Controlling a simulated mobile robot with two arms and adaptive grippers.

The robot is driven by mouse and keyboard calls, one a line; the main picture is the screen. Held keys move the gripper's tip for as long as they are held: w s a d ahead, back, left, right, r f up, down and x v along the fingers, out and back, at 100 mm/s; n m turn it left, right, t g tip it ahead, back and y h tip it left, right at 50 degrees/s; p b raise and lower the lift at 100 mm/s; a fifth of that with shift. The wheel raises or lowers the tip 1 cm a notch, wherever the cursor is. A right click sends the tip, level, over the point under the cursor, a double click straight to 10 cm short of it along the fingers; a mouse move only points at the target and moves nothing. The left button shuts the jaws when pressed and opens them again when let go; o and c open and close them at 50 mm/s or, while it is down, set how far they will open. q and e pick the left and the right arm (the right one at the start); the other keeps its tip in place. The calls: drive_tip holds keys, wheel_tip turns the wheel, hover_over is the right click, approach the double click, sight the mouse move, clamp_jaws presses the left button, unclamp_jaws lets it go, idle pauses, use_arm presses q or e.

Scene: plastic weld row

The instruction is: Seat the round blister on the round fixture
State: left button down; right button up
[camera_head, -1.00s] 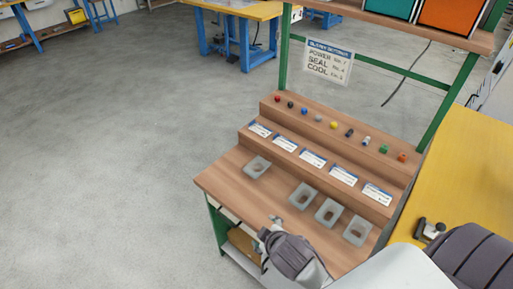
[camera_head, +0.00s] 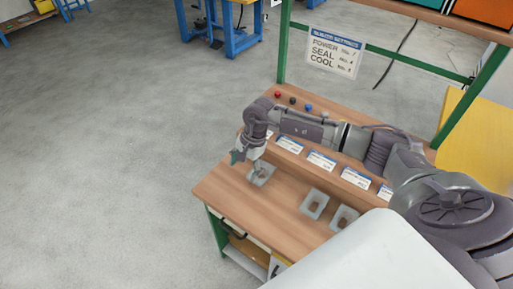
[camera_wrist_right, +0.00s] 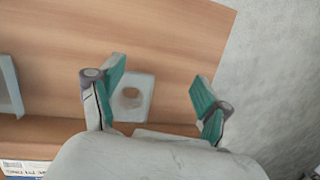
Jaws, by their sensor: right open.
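A pale grey plate-like fixture (camera_head: 265,177) with a round opening lies at the left of the wooden worktop. In the right wrist view this fixture (camera_wrist_right: 144,103) shows between my fingers, nearer the left finger, with bare wood colour in its opening. My right gripper (camera_head: 246,159) is open above and beside it in the head view. In the right wrist view the teal fingers (camera_wrist_right: 158,100) stand wide apart with nothing gripped. I cannot make out a separate round blister in either view; a clear one could be hard to see. My left gripper is out of view.
Two more grey fixtures (camera_head: 314,204) (camera_head: 343,218) lie to the right on the worktop (camera_head: 285,215). A raised step with label cards (camera_head: 321,161) and coloured knobs (camera_head: 308,107) stands behind, partly hidden by my right arm. The worktop's left edge is close to the gripper.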

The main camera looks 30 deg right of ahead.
sight(262, 168)
drive_tip(key=d+r+h, duration=0.1)
drive_tip(key=d+h, duration=0.2)
drive_tip(key=d, duration=0.4)
drive_tip(key=shift+n+g, duration=0.3)
drive_tip(key=shift+n, duration=0.1)
drive_tip(key=f+b, duration=0.4)
drive_tip(key=f, duration=0.2)
drive_tip(key=shift+w, duration=0.2)
drive_tip(key=shift+f+b, duration=0.4)
drive_tip(key=shift+b, duration=0.05)
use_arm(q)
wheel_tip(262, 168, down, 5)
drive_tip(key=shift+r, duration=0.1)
use_arm(e)
drive_tip(key=c, duration=0.7)
drive_tip(key=shift+r, duration=0.15)
use_arm(q)
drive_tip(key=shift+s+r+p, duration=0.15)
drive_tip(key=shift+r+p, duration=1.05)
drive_tip(key=shift+p, duration=0.15)
use_arm(e)
drive_tip(key=shift+r, duration=2.15)
